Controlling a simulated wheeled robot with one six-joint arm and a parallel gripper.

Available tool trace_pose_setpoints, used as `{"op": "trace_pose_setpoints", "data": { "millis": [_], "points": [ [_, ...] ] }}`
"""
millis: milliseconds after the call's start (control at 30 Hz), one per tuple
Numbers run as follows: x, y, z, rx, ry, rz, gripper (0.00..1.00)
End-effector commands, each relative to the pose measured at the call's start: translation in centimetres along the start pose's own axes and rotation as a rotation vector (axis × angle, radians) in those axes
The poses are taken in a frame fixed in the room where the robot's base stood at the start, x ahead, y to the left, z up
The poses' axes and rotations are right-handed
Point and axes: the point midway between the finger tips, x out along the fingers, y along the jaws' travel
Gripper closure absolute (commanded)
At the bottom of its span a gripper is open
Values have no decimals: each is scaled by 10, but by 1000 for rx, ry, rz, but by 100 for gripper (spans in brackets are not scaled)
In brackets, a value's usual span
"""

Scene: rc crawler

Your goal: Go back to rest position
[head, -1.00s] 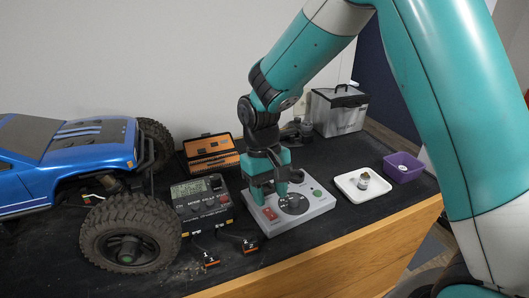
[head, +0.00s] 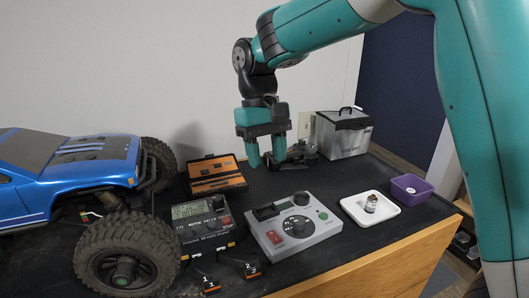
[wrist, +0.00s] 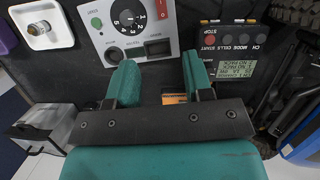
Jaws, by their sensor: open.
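My gripper (head: 266,163) is open and empty, raised above the black bench behind the grey control box. In the wrist view my gripper (wrist: 158,75) shows its two teal fingers spread apart with nothing between them. The grey control box (head: 315,235) lies on the bench, with a black dial, a red switch and a green button. It also shows in the wrist view (wrist: 105,45), beyond the fingers.
A blue RC crawler (head: 70,165) stands at left. Nearby are a charger (head: 203,228), an orange-and-black case (head: 216,176), two numbered connectors, a white tray (head: 352,210) with a small metal part, a purple bin (head: 410,190) and a silver bag (head: 345,140).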

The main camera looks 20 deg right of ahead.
Motion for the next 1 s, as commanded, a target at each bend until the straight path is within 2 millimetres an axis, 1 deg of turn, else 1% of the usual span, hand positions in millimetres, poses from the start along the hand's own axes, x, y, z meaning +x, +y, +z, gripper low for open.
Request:
{"op": "trace_pose_setpoints", "data": {
  "millis": [167, 267, 367, 467, 500, 567, 600, 700, 800, 833, 900, 1000],
  "points": [
    [1, 0, 0, -1, 1, 0, 53],
    [5, -3, 9, -29, 19, -9, 53],
    [17, -10, 35, -112, 73, -37, 53],
    [39, -23, 74, -233, 152, -87, 53],
    [49, -29, 91, -282, 185, -111, 53],
    [64, -38, 115, -350, 235, -147, 53],
    [74, -43, 130, -392, 263, -170, 53],
    [97, -55, 163, -473, 326, -223, 53],
    [112, -63, 184, -523, 365, -259, 53],
    [114, -64, 187, -532, 373, -267, 53],
    [117, -66, 193, -544, 383, -277, 53],
    [117, -66, 193, -544, 383, -277, 53]
  ]
}}
